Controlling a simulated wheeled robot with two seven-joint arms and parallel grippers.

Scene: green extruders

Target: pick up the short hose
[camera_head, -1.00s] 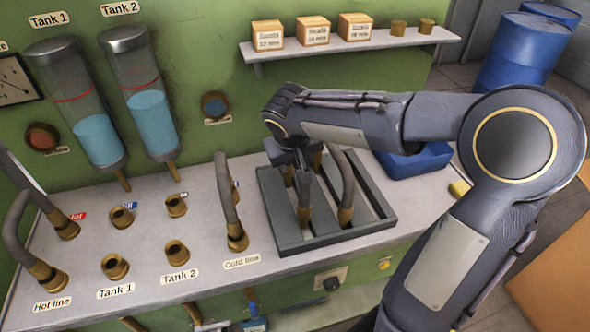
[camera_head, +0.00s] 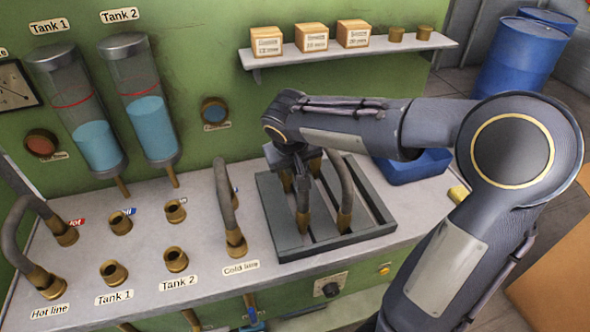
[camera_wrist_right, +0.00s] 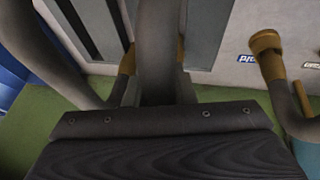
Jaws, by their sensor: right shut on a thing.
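My right gripper (camera_head: 299,172) reaches down over the dark grey rack (camera_head: 290,240) and is shut on a short grey hose with brass ends (camera_head: 303,220). The hose stands in the rack, its upper part hidden by my gripper. In the right wrist view this hose (camera_wrist_right: 158,50) runs down the middle behind the dark gripper body, and my fingertips are hidden. Another grey hose (camera_head: 346,190) arches in the rack just right of my gripper; one beside the held hose also shows in the wrist view (camera_wrist_right: 45,60). My left gripper is not in view.
A hose (camera_head: 228,205) arches at the Cold line socket, left of the rack, and another (camera_head: 25,235) at the Hot line. Brass sockets (camera_head: 176,260) stand between them. A blue bin (camera_head: 415,167) sits behind my arm. A shelf (camera_head: 350,50) with boxes hangs above.

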